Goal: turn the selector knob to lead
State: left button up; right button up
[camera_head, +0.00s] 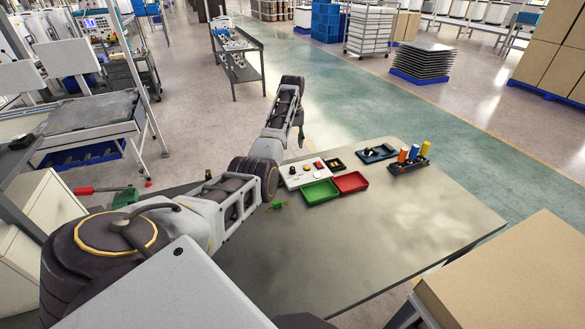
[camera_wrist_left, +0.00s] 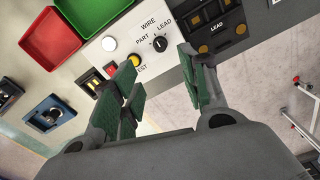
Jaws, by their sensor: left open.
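The selector knob (camera_wrist_left: 159,44) is a small black dial on a white panel (camera_wrist_left: 137,27), seen in the left wrist view. Labels WIRE, PART and LEAD stand around it, plus one partly hidden label ending in "ST". I cannot tell surely which label its pointer faces. In the head view the white panel (camera_head: 290,182) lies on the table beyond the trays. My left gripper (camera_wrist_left: 163,85) is open, its green-padded fingers apart, with the knob showing in the gap between them. Nothing is between the fingers. In the head view my arm hides much of this gripper. My right gripper is not seen.
A yellow button (camera_wrist_left: 134,61) and a white button (camera_wrist_left: 110,44) sit near the knob. A green tray (camera_head: 320,192) and a red tray (camera_head: 350,182) adjoin the panel. A blue tray (camera_head: 377,153) and a rack with colored cylinders (camera_head: 409,165) stand right. The table's front right is clear.

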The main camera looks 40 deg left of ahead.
aim_at(292, 168)
pick_arm(q)
jog(key=shift+f, duration=0.1)
notch_tip(292, 168, down, 11)
jog(key=shift+f, duration=1.3)
grip_shut()
